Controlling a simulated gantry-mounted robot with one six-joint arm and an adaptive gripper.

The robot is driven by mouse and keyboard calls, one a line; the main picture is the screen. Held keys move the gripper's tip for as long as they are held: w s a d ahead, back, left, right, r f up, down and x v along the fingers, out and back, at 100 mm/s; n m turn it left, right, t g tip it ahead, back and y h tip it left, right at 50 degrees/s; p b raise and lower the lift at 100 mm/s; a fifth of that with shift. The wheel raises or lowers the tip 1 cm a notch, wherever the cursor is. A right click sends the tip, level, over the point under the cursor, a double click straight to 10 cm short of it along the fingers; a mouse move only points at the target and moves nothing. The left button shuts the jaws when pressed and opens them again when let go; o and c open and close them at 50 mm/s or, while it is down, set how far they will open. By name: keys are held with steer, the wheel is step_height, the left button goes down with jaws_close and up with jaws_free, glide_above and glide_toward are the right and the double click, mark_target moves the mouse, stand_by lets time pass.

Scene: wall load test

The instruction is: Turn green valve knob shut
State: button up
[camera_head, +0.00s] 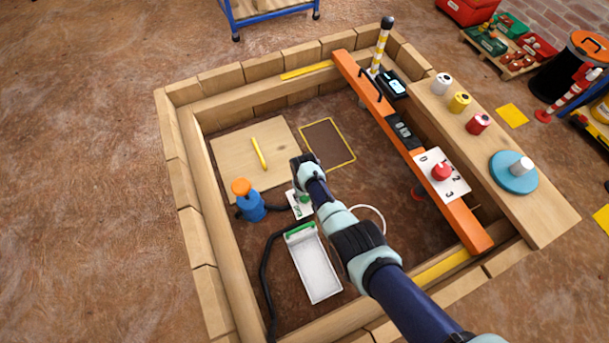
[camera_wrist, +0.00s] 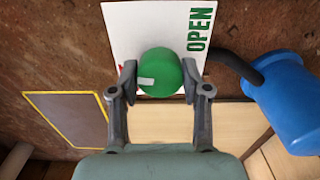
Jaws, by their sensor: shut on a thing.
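The green valve knob (camera_wrist: 161,72) sits on a white plate (camera_wrist: 118,30) marked OPEN in green letters in the wrist view. A pale mark on the knob points to the left, and a bit of red lettering shows beside it. My gripper (camera_wrist: 161,78) has one finger on each side of the knob and is shut on it. In the head view my gripper (camera_head: 303,172) is over the white plate (camera_head: 297,208), and the knob is mostly hidden by my arm.
A blue bottle-shaped thing with an orange top (camera_head: 250,206) stands close left, with a dark hose. A white tray (camera_head: 316,268) lies nearer. An orange beam (camera_head: 400,140) with a red knob (camera_head: 441,172) runs along the right. A wooden board (camera_head: 235,160) holds a yellow stick.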

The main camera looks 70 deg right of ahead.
steer(key=n, duration=0.4)
steer(key=shift+n, duration=2.3)
steer(key=o, duration=1.1)
steer(key=shift+o, duration=0.2)
step_height(320, 180, up, 12)
